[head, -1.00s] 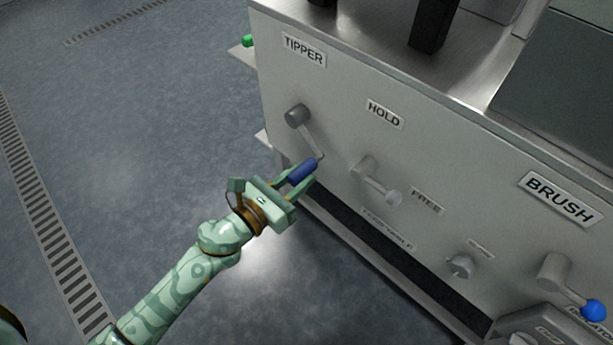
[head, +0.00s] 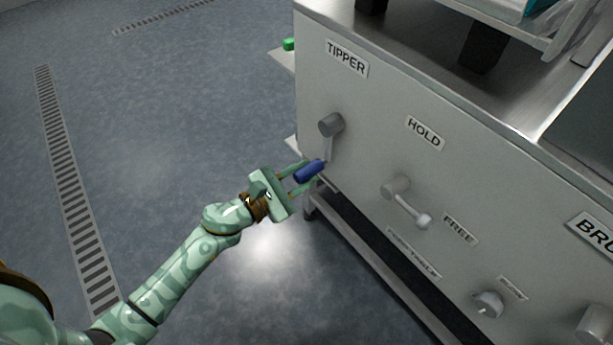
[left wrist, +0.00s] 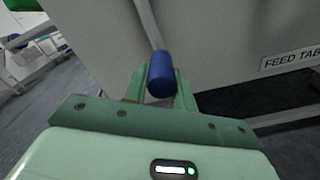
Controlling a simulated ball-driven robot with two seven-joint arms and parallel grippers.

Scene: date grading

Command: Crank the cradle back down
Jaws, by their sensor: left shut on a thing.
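The tipper crank has a grey hub (head: 331,124) under the TIPPER label (head: 347,59) on the machine's front panel. Its arm points down to a blue handle (head: 309,171). My left gripper (head: 306,173) is shut on the blue handle. The left wrist view shows the same blue handle (left wrist: 160,74) between the two green fingers, with the crank arm rising from it. I cannot make out the cradle itself. My right gripper is not in view.
A grey lever (head: 409,207) sits between the HOLD label (head: 425,133) and the FREE label (head: 460,230). A small knob (head: 488,304) is lower right. A green button (head: 289,44) sticks out at the machine's left edge. Open floor lies left.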

